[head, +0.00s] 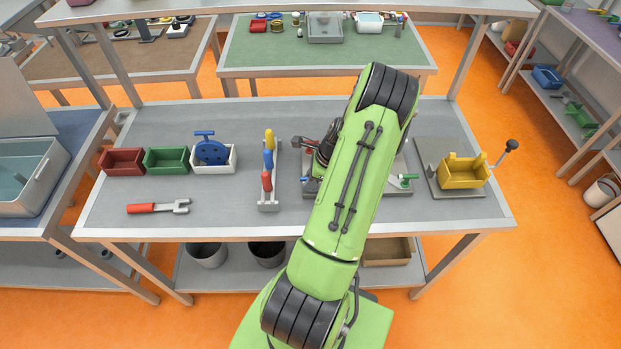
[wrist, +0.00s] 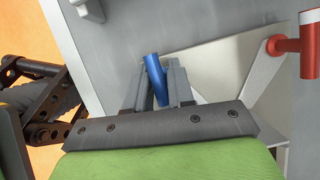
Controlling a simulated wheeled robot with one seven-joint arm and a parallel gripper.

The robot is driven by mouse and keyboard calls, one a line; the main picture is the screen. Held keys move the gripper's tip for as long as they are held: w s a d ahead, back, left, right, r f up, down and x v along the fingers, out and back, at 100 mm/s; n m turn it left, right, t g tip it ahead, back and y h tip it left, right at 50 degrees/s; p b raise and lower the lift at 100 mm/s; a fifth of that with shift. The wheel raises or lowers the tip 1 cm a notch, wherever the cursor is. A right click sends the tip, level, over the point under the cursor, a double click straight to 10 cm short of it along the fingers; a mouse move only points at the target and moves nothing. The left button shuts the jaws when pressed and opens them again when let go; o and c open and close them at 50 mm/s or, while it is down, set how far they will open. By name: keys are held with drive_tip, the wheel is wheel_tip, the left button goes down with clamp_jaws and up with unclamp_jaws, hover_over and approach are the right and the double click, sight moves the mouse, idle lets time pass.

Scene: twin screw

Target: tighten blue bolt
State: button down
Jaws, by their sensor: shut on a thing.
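In the wrist view, my gripper (wrist: 157,88) is shut on the blue bolt (wrist: 154,70), a smooth blue cylinder standing up between the two grey fingers. Its lower part is hidden by the fingers and the dark gripper body. Part of a grey base plate (head: 398,188) with a green-handled piece (head: 405,180) shows right of the arm.
In the wrist view, a red T-shaped handle (wrist: 300,47) stands to the right. In the head view, a rack (head: 268,205) of coloured handles stands left of the arm. A red-handled wrench (head: 158,207) and several bins lie further left. A yellow bin (head: 462,172) stands right.

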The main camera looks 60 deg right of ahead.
drive_tip(key=shift+m, duration=0.3)
drive_tip(key=c, duration=1.1)
unclamp_jaws()
drive_tip(key=p+v, duration=0.1)
drive_tip(key=v, duration=1.4)
drive_tip(key=shift+s+a+r, duration=0.1)
drive_tip(key=shift+r, duration=0.3)
